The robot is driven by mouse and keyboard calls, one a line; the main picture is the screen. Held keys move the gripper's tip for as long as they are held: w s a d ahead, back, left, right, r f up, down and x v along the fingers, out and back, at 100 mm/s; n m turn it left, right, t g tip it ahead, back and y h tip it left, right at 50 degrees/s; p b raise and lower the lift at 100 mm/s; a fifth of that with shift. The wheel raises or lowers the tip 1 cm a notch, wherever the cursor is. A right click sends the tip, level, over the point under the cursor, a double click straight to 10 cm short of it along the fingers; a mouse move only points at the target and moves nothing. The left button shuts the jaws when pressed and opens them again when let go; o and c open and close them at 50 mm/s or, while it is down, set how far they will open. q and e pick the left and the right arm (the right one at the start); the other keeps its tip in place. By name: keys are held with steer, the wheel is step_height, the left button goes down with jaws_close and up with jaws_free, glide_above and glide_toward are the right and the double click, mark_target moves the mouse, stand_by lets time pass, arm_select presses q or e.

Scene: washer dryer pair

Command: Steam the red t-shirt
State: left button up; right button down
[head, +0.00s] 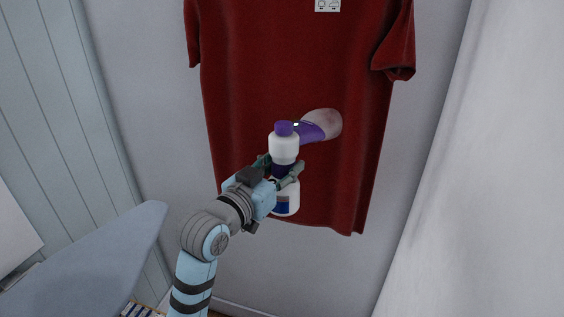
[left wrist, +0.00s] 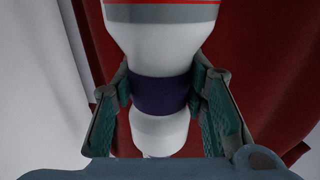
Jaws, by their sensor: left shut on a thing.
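The red t-shirt (head: 270,80) hangs spread against the grey wall in the head view, its top cut off by the frame. Its hem is slightly wavy, and it also shows as red cloth in the left wrist view (left wrist: 265,60). My left gripper (head: 283,168) is shut around the dark purple band of a white and purple steamer (head: 284,146). The steamer is upright in front of the lower shirt. Its purple and pale head (head: 322,125) points toward the cloth; I cannot tell if it touches. The steamer's white body also shows in the left wrist view (left wrist: 160,45).
A pale blue ironing board (head: 85,260) lies at the lower left. A white object (head: 15,230) is at the left edge. A small white label (head: 327,5) with icons shows over the shirt at the top. A white surface (head: 500,170) fills the right side.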

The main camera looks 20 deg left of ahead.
arm_select(q)
steer(key=shift+f+b, duration=1.15)
steer(key=shift+f, duration=0.9)
steer(key=a, duration=1)
steer(key=shift+s+p, duration=0.3)
steer(key=shift+r, duration=0.1)
